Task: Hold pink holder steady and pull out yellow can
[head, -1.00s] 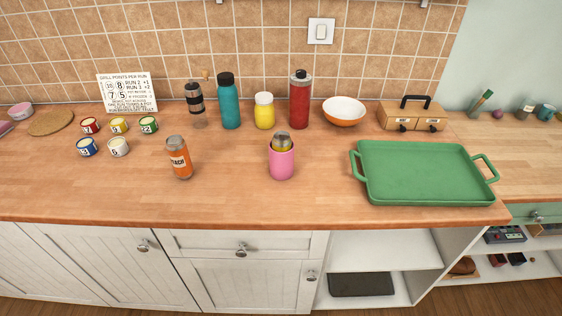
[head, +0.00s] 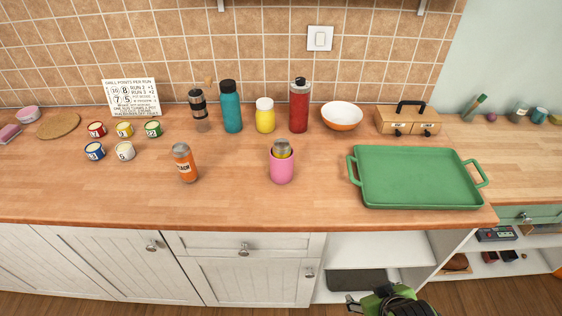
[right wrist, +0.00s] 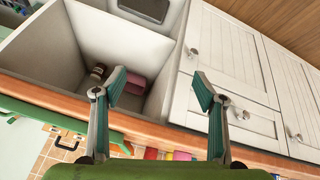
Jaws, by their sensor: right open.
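The pink holder (head: 281,168) stands upright on the wooden counter, near the front edge at the middle of the head view. The yellow can (head: 283,149) sits inside it with only its metal-topped upper part showing; the rest is hidden by the holder. My right gripper (right wrist: 160,83) is open and empty, its two fingers spread apart in the right wrist view. In the head view its green body shows at the bottom edge, below and to the right of the holder, in front of the cabinets and apart from the holder. My left gripper is not in view.
An orange can (head: 185,163) stands left of the holder, and a green tray (head: 419,176) lies to its right. A teal bottle (head: 231,107), yellow bottle (head: 265,116), red bottle (head: 299,107) and bowl (head: 342,114) stand behind. The counter immediately around the holder is clear.

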